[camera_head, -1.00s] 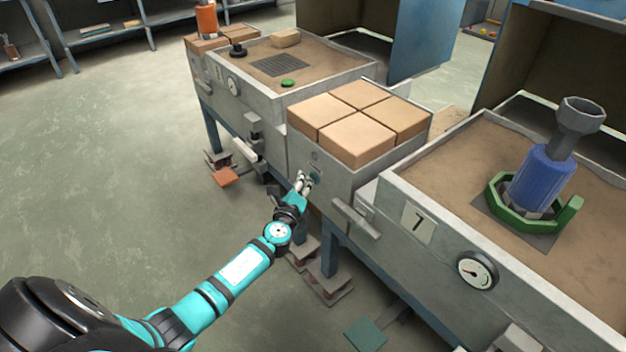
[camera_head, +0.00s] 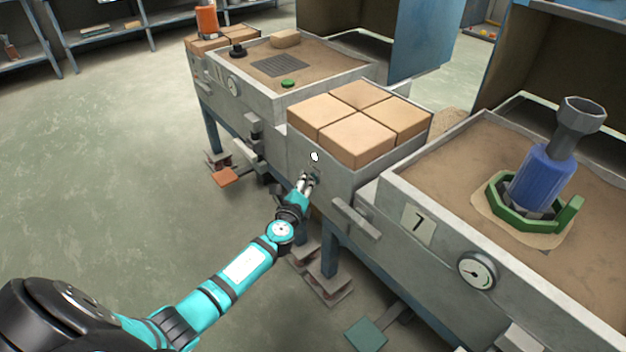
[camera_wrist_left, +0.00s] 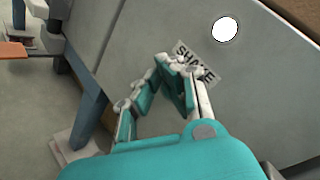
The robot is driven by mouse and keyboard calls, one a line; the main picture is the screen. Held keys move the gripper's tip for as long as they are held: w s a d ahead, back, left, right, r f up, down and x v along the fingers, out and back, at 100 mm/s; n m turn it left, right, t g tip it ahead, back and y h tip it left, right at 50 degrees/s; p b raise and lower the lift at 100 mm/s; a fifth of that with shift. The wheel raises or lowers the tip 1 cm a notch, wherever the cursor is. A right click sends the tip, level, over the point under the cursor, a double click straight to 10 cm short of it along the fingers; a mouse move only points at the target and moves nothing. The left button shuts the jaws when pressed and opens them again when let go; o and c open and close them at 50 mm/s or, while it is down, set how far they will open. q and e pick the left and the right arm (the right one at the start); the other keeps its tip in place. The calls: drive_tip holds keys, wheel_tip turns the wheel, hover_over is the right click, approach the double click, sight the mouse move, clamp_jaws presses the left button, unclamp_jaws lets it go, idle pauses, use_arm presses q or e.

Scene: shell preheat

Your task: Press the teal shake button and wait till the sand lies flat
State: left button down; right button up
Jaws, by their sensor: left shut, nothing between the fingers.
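My left gripper (camera_head: 308,180) is shut and empty, its fingertips against the front panel of the grey block between the two sand beds. In the left wrist view the fingertips (camera_wrist_left: 176,64) touch or nearly touch the panel beside the SHAKE label (camera_wrist_left: 198,62). The teal button is hidden behind the fingers. A round lamp (camera_head: 314,156) above them glows white, also in the wrist view (camera_wrist_left: 225,29). In the right sand bed (camera_head: 440,172), lighter sand (camera_head: 482,222) rings the green frame (camera_head: 497,205) holding the blue cylinder (camera_head: 541,178). My right gripper is out of view.
Several tan bricks (camera_head: 357,140) top the block. A lever (camera_head: 357,218) juts out just right of my gripper. A gauge (camera_head: 477,270) and a 7 plate (camera_head: 418,222) are on the right bed's front. The floor (camera_head: 120,170) at left is clear.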

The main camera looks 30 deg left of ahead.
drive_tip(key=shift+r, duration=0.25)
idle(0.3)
use_arm(q)
drive_tip(key=shift+s+a, duration=0.1)
drive_tip(key=shift+s, duration=0.15)
drive_tip(key=s+a, duration=0.2)
drive_tip(key=s, duration=0.3)
drive_tip(key=shift+s+a, duration=0.15)
drive_tip(key=shift+s, duration=0.15)
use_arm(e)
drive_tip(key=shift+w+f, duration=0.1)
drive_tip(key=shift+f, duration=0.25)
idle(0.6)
